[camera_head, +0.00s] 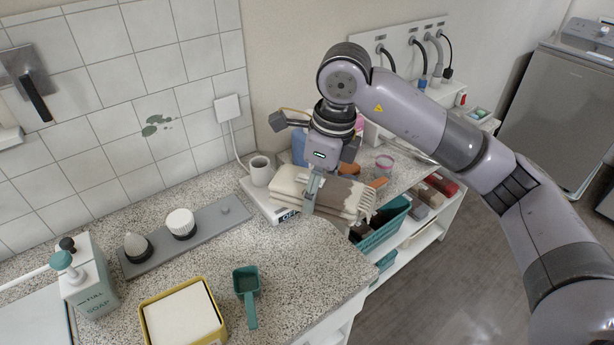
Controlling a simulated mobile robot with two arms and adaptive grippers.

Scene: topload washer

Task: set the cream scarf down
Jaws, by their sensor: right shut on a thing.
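The cream scarf (288,183) is a folded bundle at the counter's back right corner, with a brown part and a pale fringe toward its right end. My right gripper (313,193) comes down from above and is shut on the scarf near its middle. The scarf is at the right side of a white scale-like device (256,199) and partly covers it. I cannot tell whether the scarf rests on it or hangs just above. My left gripper is not in view.
A white cup (260,171) stands behind the scarf. A teal scoop (247,290), a yellow-rimmed box (184,318) and a soap bottle (90,280) stand toward the front left. A teal basket (378,232) is below right. The speckled counter (285,260) is clear in front of the scarf.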

